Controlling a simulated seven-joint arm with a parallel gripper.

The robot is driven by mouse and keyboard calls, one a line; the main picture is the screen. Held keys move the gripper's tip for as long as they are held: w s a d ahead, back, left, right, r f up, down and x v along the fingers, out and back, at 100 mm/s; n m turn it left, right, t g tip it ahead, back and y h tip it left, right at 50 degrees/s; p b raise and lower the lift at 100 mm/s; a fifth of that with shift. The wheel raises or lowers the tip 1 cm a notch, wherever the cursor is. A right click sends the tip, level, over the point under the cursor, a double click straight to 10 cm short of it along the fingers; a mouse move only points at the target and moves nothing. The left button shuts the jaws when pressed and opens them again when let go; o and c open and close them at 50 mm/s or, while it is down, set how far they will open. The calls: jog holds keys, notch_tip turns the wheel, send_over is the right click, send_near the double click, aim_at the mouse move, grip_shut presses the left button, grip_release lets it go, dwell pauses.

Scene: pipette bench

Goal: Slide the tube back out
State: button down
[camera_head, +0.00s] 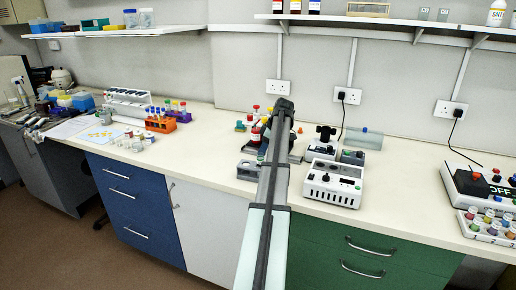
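My arm reaches up the middle of the camera_head view to the back of the bench, and its links hide my gripper and whatever is at its fingers. Small tubes with coloured caps (183,106) stand in an orange rack (160,125) left of the arm. Dark red-capped bottles (256,132) stand just left of the arm's upper end, partly covered by it. A grey block (248,170) sits beside the arm near the bench's front. I cannot tell which tube the task means, or whether any tube is held.
A white instrument box (333,184) and a black-topped device (322,143) stand right of the arm. Farther right are a switch box (478,184) and a tray of coloured-capped vials (488,228). Bare benchtop (400,190) lies between. A shelf (400,22) overhangs the back.

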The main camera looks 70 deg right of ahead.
jog(key=s, duration=1.2)
jog(key=c, duration=0.9)
grip_release()
jog(key=shift+o, duration=0.3)
jog(key=shift+r, duration=0.15)
jog(key=v, duration=1.3)
jog(key=shift+s+r, duration=0.15)
jog(key=shift+r, duration=0.15)
